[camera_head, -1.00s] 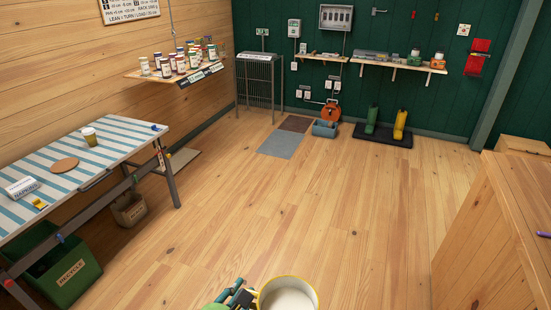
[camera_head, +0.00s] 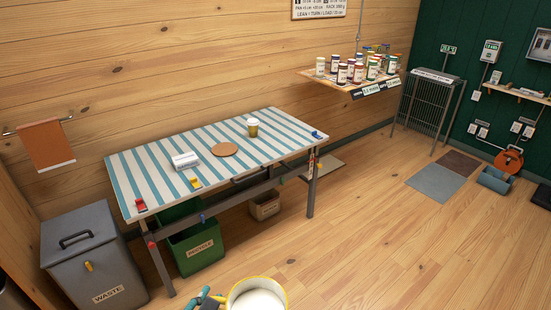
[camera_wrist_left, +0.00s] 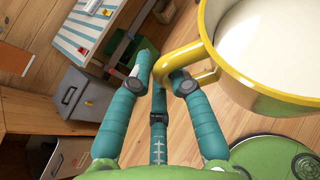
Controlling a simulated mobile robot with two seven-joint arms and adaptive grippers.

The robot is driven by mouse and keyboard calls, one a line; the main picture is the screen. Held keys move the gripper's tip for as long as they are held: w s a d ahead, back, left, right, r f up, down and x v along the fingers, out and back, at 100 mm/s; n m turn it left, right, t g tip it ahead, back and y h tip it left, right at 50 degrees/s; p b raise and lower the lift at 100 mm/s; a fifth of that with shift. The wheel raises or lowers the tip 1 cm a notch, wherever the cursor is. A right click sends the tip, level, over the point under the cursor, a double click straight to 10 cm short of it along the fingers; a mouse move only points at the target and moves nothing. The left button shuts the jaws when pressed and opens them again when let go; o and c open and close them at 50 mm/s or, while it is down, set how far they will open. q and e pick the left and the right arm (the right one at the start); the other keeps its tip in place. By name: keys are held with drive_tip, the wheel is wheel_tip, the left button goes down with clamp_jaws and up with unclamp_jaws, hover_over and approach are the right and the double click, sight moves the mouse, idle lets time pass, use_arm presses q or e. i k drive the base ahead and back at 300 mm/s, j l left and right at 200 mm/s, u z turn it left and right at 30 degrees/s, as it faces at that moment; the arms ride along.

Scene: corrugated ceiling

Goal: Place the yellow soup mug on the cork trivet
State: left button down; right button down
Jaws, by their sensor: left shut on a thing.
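The yellow soup mug (camera_head: 256,293) is at the bottom of the head view, upright, with a pale cream filling. My left gripper (camera_head: 208,298) is at its left side. In the left wrist view, the teal fingers of my left gripper (camera_wrist_left: 166,84) are shut on the handle of the mug (camera_wrist_left: 243,75). The mug is held above the floor, in front of the table. The cork trivet (camera_head: 224,149) is a round brown disc lying flat on the blue-and-white striped table (camera_head: 160,163), with nothing on it. My right gripper is not in view.
On the table, a white box (camera_head: 185,160) lies left of the trivet and a cup (camera_head: 253,127) stands to its right. Small clamps sit near the edges. A grey waste bin (camera_head: 92,262) stands left; a green bin (camera_head: 197,247) is underneath. The floor in front is clear.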

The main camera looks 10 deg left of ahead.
sight(220, 149)
drive_tip(key=i+j+u, duration=0.3)
drive_tip(key=i, duration=0.3)
drive_tip(key=i+u, duration=0.35)
drive_tip(key=i, duration=0.25)
drive_tip(key=i+u, duration=0.1)
drive_tip(key=i, duration=0.55)
drive_tip(key=i+l, duration=0.2)
drive_tip(key=i, duration=0.45)
drive_tip(key=i+l+u, duration=0.15)
drive_tip(key=i, duration=0.55)
